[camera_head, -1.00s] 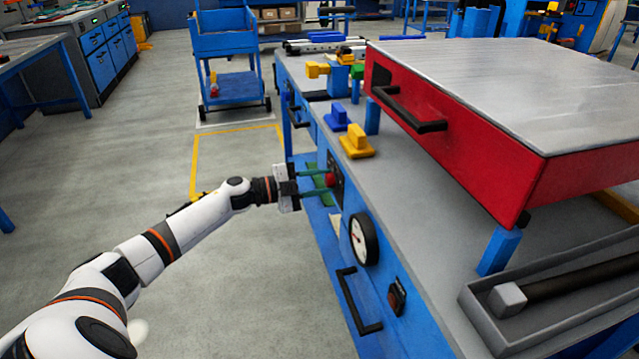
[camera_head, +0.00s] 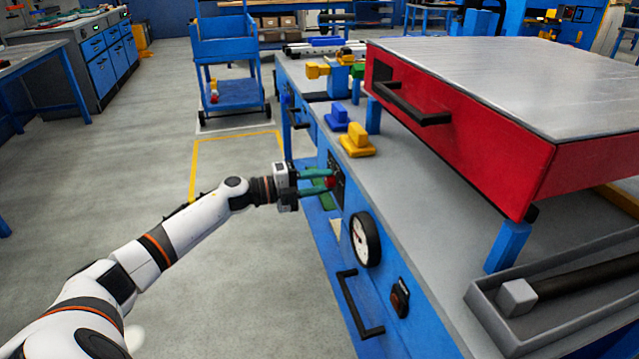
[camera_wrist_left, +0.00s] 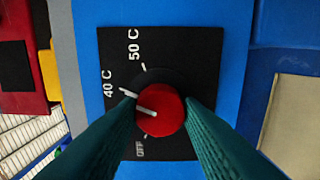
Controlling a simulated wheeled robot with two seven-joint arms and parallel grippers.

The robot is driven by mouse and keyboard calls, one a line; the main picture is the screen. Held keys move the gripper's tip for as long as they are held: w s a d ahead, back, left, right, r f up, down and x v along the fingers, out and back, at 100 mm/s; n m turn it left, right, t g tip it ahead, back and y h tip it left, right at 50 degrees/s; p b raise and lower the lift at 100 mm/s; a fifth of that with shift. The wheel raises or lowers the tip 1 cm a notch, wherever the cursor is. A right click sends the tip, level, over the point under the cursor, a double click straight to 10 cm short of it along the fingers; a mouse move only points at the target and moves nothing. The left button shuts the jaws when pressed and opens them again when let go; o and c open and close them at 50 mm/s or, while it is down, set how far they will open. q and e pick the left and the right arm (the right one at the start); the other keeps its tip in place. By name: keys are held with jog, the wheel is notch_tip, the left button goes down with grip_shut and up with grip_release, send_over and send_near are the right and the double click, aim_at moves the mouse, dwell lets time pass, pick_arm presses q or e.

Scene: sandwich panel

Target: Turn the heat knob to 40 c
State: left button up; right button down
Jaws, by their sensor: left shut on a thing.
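The red heat knob (camera_wrist_left: 160,112) sits on a black dial plate (camera_wrist_left: 118,52) marked OFF, 40 C and 50 C. Its white pointer line faces left in the left wrist view, between the OFF and 40 C marks. My left gripper (camera_wrist_left: 160,106) has its green fingers on both sides of the knob and is shut on it. In the head view, my left gripper (camera_head: 326,178) is at the blue bench front, and the red knob (camera_head: 331,182) shows partly between the fingertips. My right gripper is not in view.
A round gauge (camera_head: 365,239), a black handle (camera_head: 357,302) and a rocker switch (camera_head: 399,297) are on the bench front, nearer than the knob. A yellow block (camera_head: 357,144) stands on the bench top above. The floor left of the bench is clear.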

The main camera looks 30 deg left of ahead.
pick_arm(q)
jog(key=shift+f, duration=0.1)
jog(key=o, duration=1)
jog(key=shift+c, duration=0.2)
jog(key=p+v, duration=0.1)
jog(key=v, duration=1.1)
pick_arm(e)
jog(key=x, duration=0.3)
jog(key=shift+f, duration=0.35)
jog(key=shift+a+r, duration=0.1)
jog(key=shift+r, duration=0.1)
